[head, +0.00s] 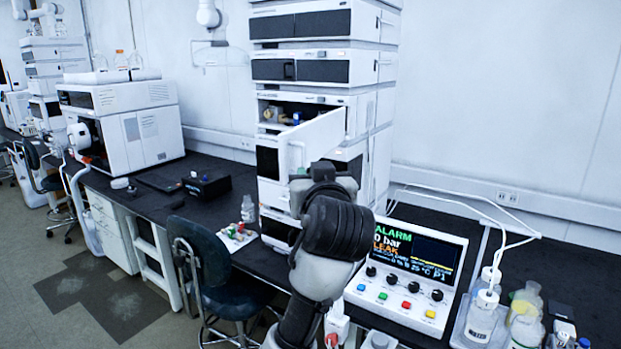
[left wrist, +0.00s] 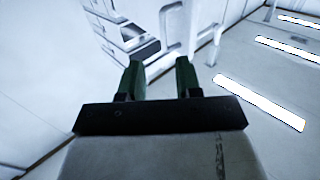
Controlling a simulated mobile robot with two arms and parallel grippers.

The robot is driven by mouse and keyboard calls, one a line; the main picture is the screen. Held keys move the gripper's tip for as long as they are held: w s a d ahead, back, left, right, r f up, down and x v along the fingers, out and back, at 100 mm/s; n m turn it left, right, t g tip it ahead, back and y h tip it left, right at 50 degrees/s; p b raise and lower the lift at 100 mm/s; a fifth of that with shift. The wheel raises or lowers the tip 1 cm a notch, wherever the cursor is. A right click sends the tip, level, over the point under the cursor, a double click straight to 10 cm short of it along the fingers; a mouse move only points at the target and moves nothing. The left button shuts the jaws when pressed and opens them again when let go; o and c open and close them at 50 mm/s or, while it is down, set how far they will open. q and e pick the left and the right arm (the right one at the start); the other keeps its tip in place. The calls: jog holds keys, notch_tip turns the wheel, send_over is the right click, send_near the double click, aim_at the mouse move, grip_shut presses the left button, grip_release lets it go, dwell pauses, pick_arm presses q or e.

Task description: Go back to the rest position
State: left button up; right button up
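My left gripper (left wrist: 160,72) shows in the left wrist view with its two dark green fingers apart and nothing between them. A white loop-like part (left wrist: 171,28) and dark-fronted modules (left wrist: 122,28) lie beyond the fingers. In the head view one arm of mine rises from the bottom middle, its dark wrist in front of the instrument stack (head: 302,70); its fingers are hidden there. A white door (head: 318,133) on the stack stands swung open, just above and behind this wrist. I see no right gripper in either view.
A control panel (head: 415,265) reading ALARM and LEAK stands right of the arm. Several bottles (head: 482,318) with tubing stand at the lower right. A dark chair (head: 200,255) stands left of the arm. A small tray of vials (head: 237,237) lies on the dark bench (head: 150,207).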

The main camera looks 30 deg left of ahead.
pick_arm(q)
jog(key=shift+s+d, duration=0.2)
jog(key=shift+s, duration=0.05)
dwell(0.3)
